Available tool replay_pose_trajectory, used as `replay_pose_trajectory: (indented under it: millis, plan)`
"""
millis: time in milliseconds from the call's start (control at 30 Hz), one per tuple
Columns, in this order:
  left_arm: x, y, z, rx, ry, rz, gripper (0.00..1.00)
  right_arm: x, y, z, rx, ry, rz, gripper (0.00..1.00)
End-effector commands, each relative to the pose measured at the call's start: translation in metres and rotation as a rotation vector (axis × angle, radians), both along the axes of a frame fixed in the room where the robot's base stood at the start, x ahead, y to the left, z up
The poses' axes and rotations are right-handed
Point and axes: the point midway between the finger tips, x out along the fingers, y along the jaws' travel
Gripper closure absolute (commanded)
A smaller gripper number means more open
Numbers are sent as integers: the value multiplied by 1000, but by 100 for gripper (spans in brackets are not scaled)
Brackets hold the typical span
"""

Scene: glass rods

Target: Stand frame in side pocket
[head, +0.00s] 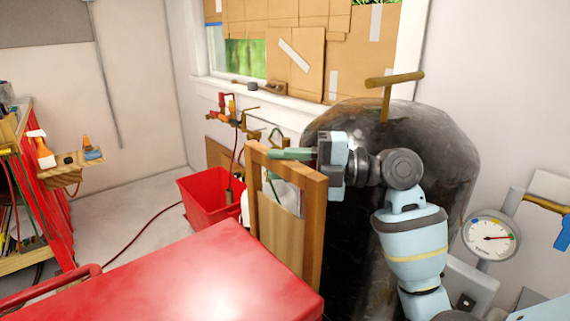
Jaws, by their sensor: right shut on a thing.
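The wooden frame (315,215) stands roughly upright in the middle of the head view, just beyond the red surface. It has an open upper part and a wooden panel lower down; its foot is hidden behind the red surface. My right gripper (290,155) reaches in from the right at the frame's top and is shut on the frame. The exact contact of its fingers is hard to make out. I cannot make out a side pocket. My left gripper is not in view.
The red surface (200,270) fills the foreground. A red bin (205,205) stands on the floor behind it. A large dark tank (430,140) and a round gauge (490,236) are at the right. A red shelf unit (45,195) stands at the left, with clear floor before the wall.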

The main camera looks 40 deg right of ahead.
Motion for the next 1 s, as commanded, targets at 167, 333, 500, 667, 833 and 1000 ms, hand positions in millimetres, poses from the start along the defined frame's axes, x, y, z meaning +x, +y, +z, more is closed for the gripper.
replay_pose_trajectory:
  millis: [167, 333, 500, 667, 833, 1000]
  plan:
    - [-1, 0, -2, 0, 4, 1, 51, 0, 0, -1, 0, -1, 0, 100]
    - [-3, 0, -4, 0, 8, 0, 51, 0, 0, -3, 0, 0, 1, 66]
    - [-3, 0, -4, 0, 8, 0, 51, 0, 0, -2, 0, 0, 0, 53]
    - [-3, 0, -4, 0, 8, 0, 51, 0, 0, -2, 0, 0, 0, 53]
    - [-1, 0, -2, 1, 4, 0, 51, -2, -3, 1, -1, 0, -2, 53]
    - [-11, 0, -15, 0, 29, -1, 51, -18, -23, -4, -5, 5, -2, 53]
